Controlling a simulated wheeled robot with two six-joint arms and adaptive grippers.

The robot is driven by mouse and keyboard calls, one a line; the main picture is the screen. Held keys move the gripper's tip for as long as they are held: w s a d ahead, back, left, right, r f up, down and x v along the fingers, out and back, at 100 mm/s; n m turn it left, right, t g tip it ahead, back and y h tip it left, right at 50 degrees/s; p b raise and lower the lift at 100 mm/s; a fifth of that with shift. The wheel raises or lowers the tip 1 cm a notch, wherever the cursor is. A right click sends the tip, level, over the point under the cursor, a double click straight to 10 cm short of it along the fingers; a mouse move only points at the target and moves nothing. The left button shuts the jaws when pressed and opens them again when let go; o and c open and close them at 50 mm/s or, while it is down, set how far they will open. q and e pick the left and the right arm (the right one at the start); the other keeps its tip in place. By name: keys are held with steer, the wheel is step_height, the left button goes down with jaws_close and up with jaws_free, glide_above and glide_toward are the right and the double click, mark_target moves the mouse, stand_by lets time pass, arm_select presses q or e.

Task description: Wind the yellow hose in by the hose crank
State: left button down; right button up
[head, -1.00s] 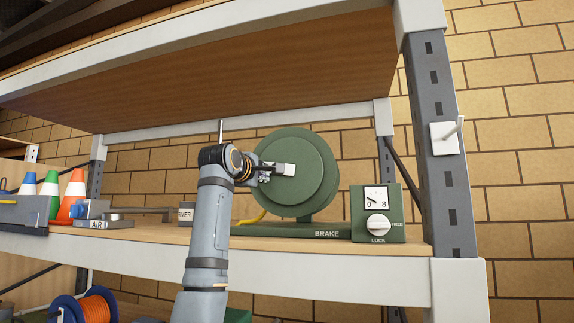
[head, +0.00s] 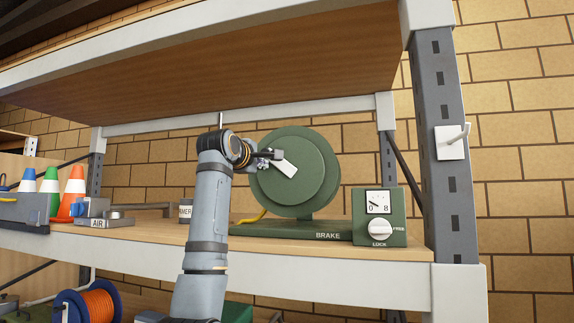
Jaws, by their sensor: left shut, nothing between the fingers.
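A round green hose reel (head: 312,178) stands on the shelf, with a short pale crank arm (head: 286,168) on its face, tilted down to the right. The yellow hose (head: 256,216) shows as a short piece low at the reel's left. My left gripper (head: 271,160) is shut, at the upper left end of the crank arm; whether it touches is unclear. The crank's handle cannot be made out behind it. A green brake box (head: 366,213) beside the reel carries a dial (head: 377,202) and a white knob (head: 380,230) between LOCK and FREE marks. My right gripper is not in view.
A grey shelf upright (head: 436,150) with a white switch plate (head: 450,143) stands at right. An upper shelf board (head: 220,90) hangs above the reel. Left are a grey AIR fitting (head: 105,222) and small cones (head: 72,190).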

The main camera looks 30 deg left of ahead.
arm_select(q)
steer(key=shift+s+d+r, duration=0.1)
steer(key=shift+r, duration=0.15)
steer(key=shift+d+r+p, duration=0.2)
steer(key=shift+r+p, duration=0.6)
steer(key=shift+r, duration=0.15)
steer(key=shift+w+d+r, duration=0.1)
steer(key=shift+w, duration=0.1)
steer(key=shift+s+d, duration=0.1)
steer(key=shift+w+d+r+p, duration=0.2)
steer(key=shift+d+r+p, duration=0.3)
steer(key=shift+r+p, duration=0.3)
steer(key=shift+d, duration=0.2)
steer(key=shift+f, duration=0.15)
